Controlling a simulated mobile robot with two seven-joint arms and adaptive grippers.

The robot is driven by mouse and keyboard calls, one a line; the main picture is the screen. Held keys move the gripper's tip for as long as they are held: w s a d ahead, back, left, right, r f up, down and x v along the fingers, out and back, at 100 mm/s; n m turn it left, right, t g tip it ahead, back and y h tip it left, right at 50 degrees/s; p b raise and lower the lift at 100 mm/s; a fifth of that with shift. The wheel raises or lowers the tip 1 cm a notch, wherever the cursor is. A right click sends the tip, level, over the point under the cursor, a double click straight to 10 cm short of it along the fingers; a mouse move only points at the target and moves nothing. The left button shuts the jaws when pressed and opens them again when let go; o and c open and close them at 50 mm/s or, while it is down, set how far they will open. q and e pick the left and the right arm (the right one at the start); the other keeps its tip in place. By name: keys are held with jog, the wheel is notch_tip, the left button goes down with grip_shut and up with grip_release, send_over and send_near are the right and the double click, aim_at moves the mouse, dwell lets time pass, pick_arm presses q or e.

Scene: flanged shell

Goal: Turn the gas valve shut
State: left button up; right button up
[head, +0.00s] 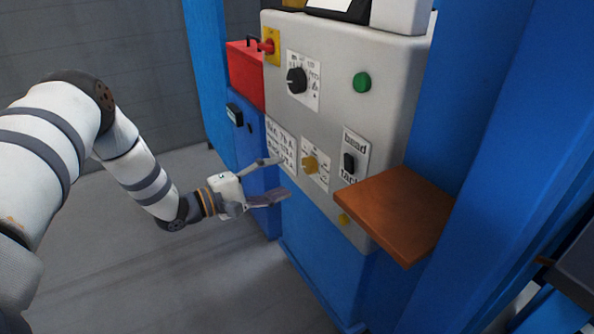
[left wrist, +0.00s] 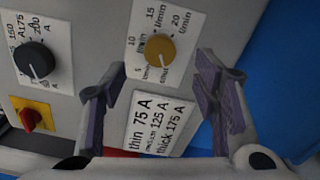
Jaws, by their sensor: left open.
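The gas valve is a yellow knob (head: 310,164) on a white dial plate on the front of the grey panel. In the left wrist view the yellow knob (left wrist: 160,49) sits on a scale marked 10, 15 and 20 l/min, with "shut" at the lower end. My left gripper (head: 281,177) is open and empty, in front of the panel, left of and slightly below the knob. In the left wrist view its spread fingers (left wrist: 160,80) show below the knob, apart from it. My right gripper is not in view.
A black current knob (head: 297,80), a red switch on yellow (head: 268,46), a green button (head: 362,82) and a black bead/tack switch (head: 349,163) share the panel. A brown shelf (head: 396,212) juts out at right, below the knob. The floor at left is clear.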

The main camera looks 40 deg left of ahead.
pick_arm(q)
jog(key=shift+v, duration=2.35)
